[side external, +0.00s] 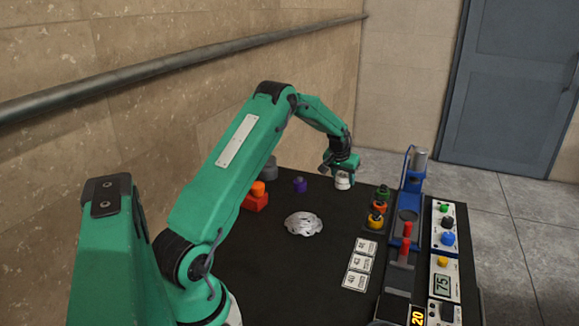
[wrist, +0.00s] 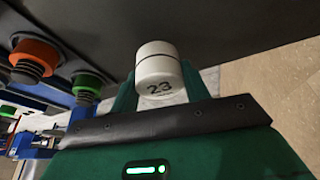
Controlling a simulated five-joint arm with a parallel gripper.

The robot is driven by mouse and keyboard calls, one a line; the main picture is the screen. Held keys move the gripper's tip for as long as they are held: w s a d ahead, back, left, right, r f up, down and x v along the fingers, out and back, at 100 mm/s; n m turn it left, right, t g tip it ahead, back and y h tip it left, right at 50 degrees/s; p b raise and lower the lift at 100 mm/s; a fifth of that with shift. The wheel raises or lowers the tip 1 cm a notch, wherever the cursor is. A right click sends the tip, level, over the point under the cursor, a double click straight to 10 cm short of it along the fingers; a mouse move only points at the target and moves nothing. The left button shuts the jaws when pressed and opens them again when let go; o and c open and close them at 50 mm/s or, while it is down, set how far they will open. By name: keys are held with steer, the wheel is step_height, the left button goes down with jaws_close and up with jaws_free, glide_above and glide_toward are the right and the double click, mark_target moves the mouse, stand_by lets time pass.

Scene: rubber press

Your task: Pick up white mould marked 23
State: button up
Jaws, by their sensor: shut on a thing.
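The white mould marked 23 (wrist: 158,65) is a short white cylinder with a dark ring line. Its number faces the camera in the wrist view. My gripper (wrist: 152,92) is shut on it, with the green fingers on either side. In the side external view the white mould (side external: 342,182) shows just below my gripper (side external: 342,172), near the far edge of the black table. I cannot tell whether the mould touches the table.
Green, orange and yellow knobbed moulds (side external: 378,208) stand right of my gripper, beside the blue press (side external: 410,200). A purple piece (side external: 299,185), an orange-red block (side external: 256,198) and a grey piece (side external: 268,168) stand left. A silvery crumpled piece (side external: 304,224) lies mid-table. White cards (side external: 360,263) lie in front.

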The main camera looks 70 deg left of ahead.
steer(key=shift+r, duration=0.9)
steer(key=d+r, duration=0.6)
steer(key=d, duration=0.5)
steer(key=shift+w+d+r+h, duration=0.15)
steer(key=shift+d+r+h, duration=0.15)
steer(key=shift+d+r, duration=0.1)
steer(key=shift+a, duration=0.1)
